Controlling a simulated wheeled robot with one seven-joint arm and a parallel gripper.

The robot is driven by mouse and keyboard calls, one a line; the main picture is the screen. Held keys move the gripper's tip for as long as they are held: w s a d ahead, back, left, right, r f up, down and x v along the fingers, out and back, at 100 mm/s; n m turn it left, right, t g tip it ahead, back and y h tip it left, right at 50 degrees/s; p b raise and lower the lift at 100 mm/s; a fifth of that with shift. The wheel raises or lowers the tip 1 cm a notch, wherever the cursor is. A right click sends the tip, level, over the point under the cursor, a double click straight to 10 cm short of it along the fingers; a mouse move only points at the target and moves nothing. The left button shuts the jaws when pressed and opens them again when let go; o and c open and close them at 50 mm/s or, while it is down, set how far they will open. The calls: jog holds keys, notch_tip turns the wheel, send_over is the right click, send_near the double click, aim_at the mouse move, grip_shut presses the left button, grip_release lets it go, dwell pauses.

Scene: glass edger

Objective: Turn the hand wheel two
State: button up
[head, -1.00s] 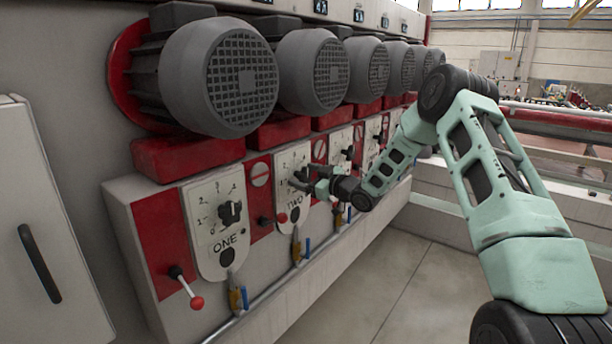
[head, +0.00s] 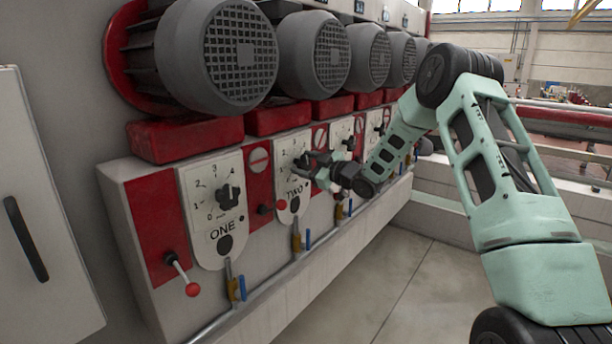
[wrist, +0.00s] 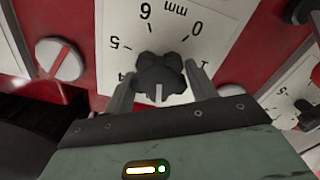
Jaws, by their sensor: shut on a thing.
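Hand wheel two is a black lobed knob on the white dial plate marked TWO (head: 284,208). In the wrist view the knob (wrist: 160,76) sits between my two fingers, with a pale pointer line on its near side. My gripper (wrist: 160,86) is shut on it, one finger on each side. The dial appears tilted in this view, with 0, mm, 6 and 5 readable beyond the knob. In the head view my gripper (head: 308,162) is at plate TWO and partly hides the knob.
Plate ONE with its black knob (head: 229,196) is to the left. A red-tipped lever (head: 280,205) sticks out beside plate TWO. Grey motors (head: 312,54) overhang the panel, and blue-handled valves (head: 308,238) line its lower edge. The floor at right is clear.

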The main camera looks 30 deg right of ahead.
jog(key=n+b, duration=0.2)
jog(key=b, duration=0.2)
jog(key=f+n+b, duration=0.1)
jog(key=n+b, duration=0.1)
jog(key=b, duration=0.2)
jog(key=shift+a+n, duration=0.15)
jog(key=shift+n, duration=0.25)
jog(key=n+b, duration=0.4)
jog(key=b, duration=0.3)
jog(key=shift+f+b, duration=0.1)
jog(key=shift+b, duration=0.3)
jog(key=n+b, duration=0.4)
jog(key=b, duration=0.2)
jog(key=shift+n, duration=0.4)
jog(key=n+b, duration=0.3)
jog(key=b, duration=0.1)
jog(key=shift+r+n+b, duration=0.2)
jog(key=shift+n+b, duration=0.1)
jog(key=o, duration=1)
jog(key=shift+s, duration=0.1)
